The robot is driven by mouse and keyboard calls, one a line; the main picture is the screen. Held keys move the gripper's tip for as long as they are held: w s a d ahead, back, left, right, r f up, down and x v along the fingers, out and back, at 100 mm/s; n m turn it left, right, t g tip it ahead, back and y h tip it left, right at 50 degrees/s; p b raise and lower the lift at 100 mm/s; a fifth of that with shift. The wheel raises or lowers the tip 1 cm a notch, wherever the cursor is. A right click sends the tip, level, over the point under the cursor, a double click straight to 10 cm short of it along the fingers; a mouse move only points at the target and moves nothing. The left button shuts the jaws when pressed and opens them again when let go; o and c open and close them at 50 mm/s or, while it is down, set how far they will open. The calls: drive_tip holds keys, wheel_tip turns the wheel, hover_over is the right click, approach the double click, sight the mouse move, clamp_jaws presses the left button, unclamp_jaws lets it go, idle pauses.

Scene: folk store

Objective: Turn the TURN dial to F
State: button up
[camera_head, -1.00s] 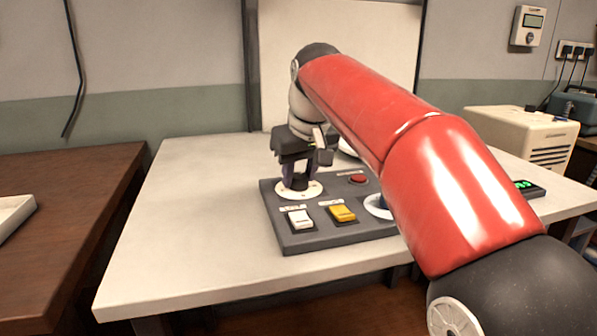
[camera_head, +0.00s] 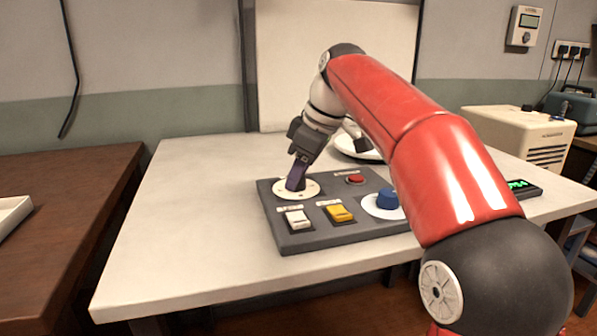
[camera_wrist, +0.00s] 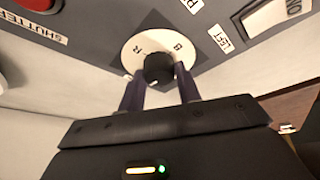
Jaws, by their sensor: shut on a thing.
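The dial's black knob (camera_wrist: 158,68) stands at the middle of a round white disc (camera_wrist: 145,42) in the wrist view. Small letters are printed on the disc, partly hard to read, and a small pale mark shows on the knob's near side. In the head view the disc (camera_head: 311,188) is at the back left of the grey control panel, with the knob hidden by my fingers. My gripper (camera_head: 295,184) comes down tilted from the upper right. In the wrist view my gripper (camera_wrist: 160,78) has its two purple fingers shut on the knob's sides.
The grey panel (camera_head: 330,235) also carries a white switch (camera_head: 297,218), a yellow switch (camera_head: 339,212), a red button (camera_head: 355,179) and a blue knob (camera_head: 387,198). A small green display (camera_head: 519,186) lies at the right. The white table's left side is clear.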

sight(313, 192)
idle(0.4)
drive_tip(key=o, duration=1)
drive_tip(key=shift+c, duration=0.2)
drive_tip(key=shift+r, duration=0.1)
drive_tip(key=v, duration=0.7)
drive_tip(key=shift+d+r, duration=0.15)
drive_tip(key=shift+r, duration=0.1)
drive_tip(key=shift+s, duration=0.15)
